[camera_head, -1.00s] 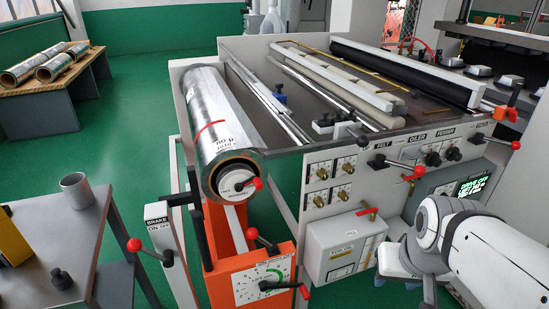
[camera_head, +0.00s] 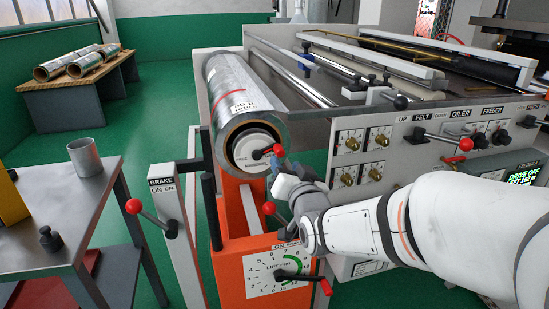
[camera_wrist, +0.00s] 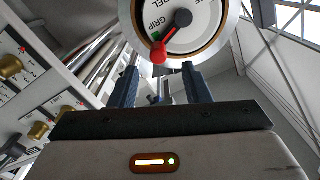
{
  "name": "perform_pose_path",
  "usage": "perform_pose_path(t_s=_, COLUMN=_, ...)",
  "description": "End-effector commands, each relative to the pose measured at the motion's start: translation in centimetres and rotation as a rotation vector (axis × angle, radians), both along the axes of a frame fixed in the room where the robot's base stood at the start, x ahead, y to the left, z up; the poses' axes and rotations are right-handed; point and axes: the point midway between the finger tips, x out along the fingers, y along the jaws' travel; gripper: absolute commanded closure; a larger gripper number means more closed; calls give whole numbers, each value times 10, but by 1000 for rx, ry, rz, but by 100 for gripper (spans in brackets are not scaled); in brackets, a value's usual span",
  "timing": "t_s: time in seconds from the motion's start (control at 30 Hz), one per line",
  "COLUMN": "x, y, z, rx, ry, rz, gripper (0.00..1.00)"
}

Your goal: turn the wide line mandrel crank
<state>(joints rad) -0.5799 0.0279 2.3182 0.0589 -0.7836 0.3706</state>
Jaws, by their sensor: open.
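The mandrel crank (camera_head: 266,153) has a dark hub and a short red lever on the white end disc (camera_head: 245,160) of the foil roll's mandrel. In the wrist view the red knob of the crank (camera_wrist: 160,52) points down and left from the hub, near the word GRIP and a green mark. My gripper (camera_head: 281,165) is at the right side of the disc, close to the crank knob. In the wrist view my gripper (camera_wrist: 159,68) is open, its two dark fingers either side of the knob's line. Whether they touch it, I cannot tell.
Below the roll are a lever with a red knob (camera_head: 269,208) and the lift dial (camera_head: 278,270) with its crank. A brake lever (camera_head: 133,206) stands left. The machine panel (camera_head: 400,140) with knobs is right. A cup (camera_head: 85,157) stands on a grey table.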

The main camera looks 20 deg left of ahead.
Motion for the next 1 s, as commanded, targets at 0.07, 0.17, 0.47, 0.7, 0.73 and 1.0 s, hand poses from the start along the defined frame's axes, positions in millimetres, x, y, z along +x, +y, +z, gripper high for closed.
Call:
perform_pose_path(t_s=0.07, x=9, y=5, z=0, rx=2, ry=0, rz=1, gripper=57)
perform_pose_path(t_s=0.17, x=24, y=13, z=0, rx=1, ry=2, rz=0, gripper=57)
perform_pose_path(t_s=0.47, x=56, y=35, z=1, rx=1, ry=1, rz=1, gripper=57)
perform_pose_path(t_s=0.7, x=61, y=39, z=1, rx=1, ry=1, rz=2, gripper=57)
perform_pose_path(t_s=0.73, x=61, y=39, z=1, rx=1, ry=1, rz=2, gripper=57)
perform_pose_path(t_s=1.0, x=60, y=39, z=1, rx=1, ry=1, rz=4, gripper=72)
